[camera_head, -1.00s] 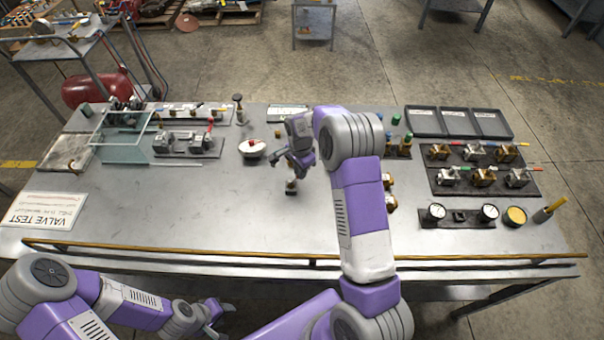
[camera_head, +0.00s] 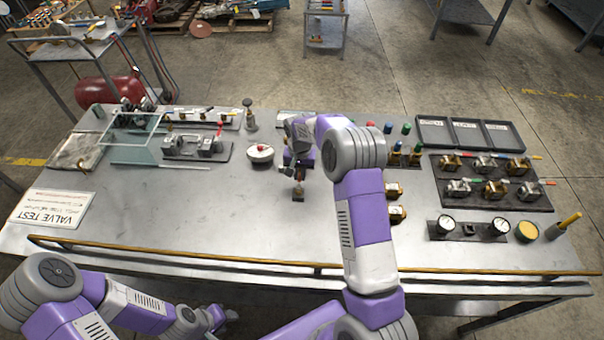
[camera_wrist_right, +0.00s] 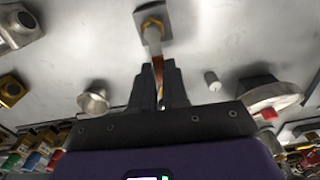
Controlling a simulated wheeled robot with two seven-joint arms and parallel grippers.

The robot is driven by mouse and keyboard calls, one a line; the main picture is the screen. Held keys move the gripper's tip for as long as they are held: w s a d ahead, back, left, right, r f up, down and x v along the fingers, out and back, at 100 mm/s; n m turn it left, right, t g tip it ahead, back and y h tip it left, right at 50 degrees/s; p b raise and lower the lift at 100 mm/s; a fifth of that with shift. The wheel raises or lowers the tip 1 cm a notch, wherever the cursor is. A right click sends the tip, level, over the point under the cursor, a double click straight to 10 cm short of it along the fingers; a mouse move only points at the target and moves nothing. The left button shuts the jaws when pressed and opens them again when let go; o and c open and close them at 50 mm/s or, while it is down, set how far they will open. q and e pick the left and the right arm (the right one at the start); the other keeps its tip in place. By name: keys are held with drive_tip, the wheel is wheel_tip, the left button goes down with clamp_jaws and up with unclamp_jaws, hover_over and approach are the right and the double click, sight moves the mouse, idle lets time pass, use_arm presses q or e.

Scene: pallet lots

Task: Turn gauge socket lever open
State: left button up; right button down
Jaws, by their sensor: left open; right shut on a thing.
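A small fitting (camera_head: 298,196) with a dark base stands alone on the bare middle of the bench; I take it for the gauge socket. In the right wrist view it shows as a square brass-coloured block (camera_wrist_right: 152,22) with a pale stem (camera_wrist_right: 153,42) and a thin brown part, perhaps its lever. My right gripper (camera_head: 299,174) is at the top of the fitting. Its dark fingers (camera_wrist_right: 158,75) are shut on the brown part, which they partly hide. I cannot tell the lever's angle. My left gripper (camera_head: 224,316) is open and empty, low at the bench's front edge.
A white bowl (camera_head: 260,155) with a red part stands left of my right gripper. A clear shield (camera_head: 135,138) is at the left, and a brass rail (camera_head: 200,256) runs along the front.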

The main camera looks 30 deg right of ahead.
sight(299, 177)
drive_tip(key=shift+w+a+n, duration=0.1)
drive_tip(key=shift+a+n, duration=0.05)
drive_tip(key=shift+n, duration=0.35)
drive_tip(key=c, duration=1.1)
unclamp_jaws()
wheel_tip(299, 177, up, 8)
drive_tip(key=shift+f, duration=0.2)
drive_tip(key=shift+r+p, duration=0.1)
drive_tip(key=shift+p, duration=0.2)
